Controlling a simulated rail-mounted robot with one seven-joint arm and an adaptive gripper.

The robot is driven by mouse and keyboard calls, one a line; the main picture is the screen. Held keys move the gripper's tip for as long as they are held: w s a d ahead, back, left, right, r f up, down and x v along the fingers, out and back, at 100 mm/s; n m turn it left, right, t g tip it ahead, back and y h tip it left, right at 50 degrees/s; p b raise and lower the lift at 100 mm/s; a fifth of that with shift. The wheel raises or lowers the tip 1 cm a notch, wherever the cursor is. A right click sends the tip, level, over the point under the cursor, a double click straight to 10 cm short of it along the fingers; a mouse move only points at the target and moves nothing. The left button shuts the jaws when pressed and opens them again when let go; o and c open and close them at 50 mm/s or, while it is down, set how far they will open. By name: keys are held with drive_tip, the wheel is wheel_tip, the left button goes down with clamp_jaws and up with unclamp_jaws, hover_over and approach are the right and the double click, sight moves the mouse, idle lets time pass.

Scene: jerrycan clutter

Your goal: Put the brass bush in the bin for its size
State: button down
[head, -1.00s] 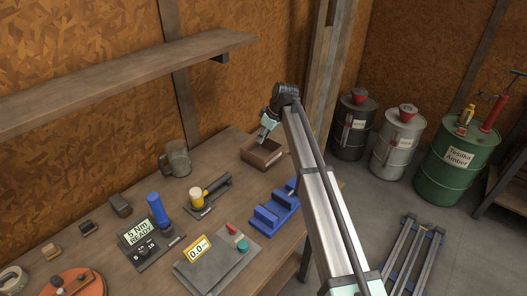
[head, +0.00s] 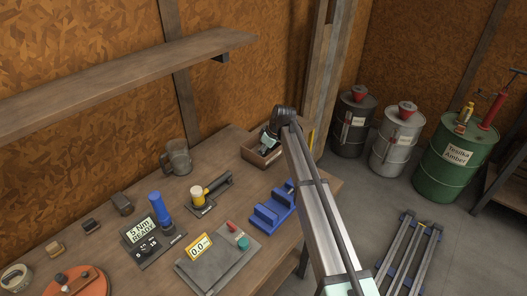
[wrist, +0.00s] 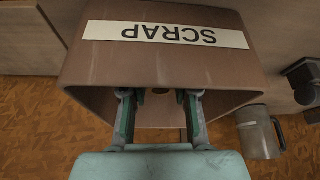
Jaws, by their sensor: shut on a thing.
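My gripper (head: 267,149) is down at the brown open bin (head: 252,156) at the back right of the bench. In the wrist view the bin (wrist: 165,65) carries a white label that reads SCRAP, upside down in the picture. The fingers of my gripper (wrist: 160,98) point in past the bin's rim. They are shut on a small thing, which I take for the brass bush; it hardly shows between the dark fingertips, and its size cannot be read. The bin's floor is mostly hidden.
A blue V-shaped fixture (head: 270,212), a gauge with a 0.0 display (head: 199,246) and a torque tester (head: 140,232) lie nearer. A shelf (head: 120,70) hangs above the bench. Drums (head: 397,140) stand right on the floor.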

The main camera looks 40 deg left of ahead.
drive_tip(key=shift+f, duration=0.1)
drive_tip(key=c, duration=0.9)
unclamp_jaws()
drive_tip(key=b+v, duration=0.2)
drive_tip(key=v, duration=1)
